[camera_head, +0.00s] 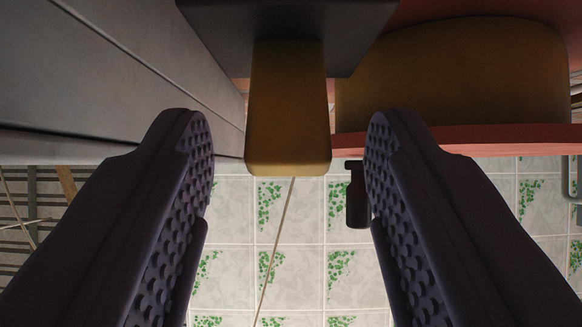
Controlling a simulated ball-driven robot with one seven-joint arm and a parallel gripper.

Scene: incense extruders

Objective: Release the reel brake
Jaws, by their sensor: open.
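A yellow-brown block-shaped handle (289,110), which looks like the reel brake lever, hangs down at the top middle from a dark grey housing (287,22). My gripper (287,140) is open, with one dark textured finger on each side of the handle. There is a gap between each finger and the handle, and I see no contact. A wide brown rounded form (455,72), perhaps the reel, sits at the upper right with a red-orange edge (455,138) below it.
A grey panel (110,70) fills the upper left, close to the left finger. A small dark cylinder (357,195) shows beside the right finger. A thin cord (277,235) runs down over the tiled floor (235,270) with green leaf patterns. Striped slats show at the far left.

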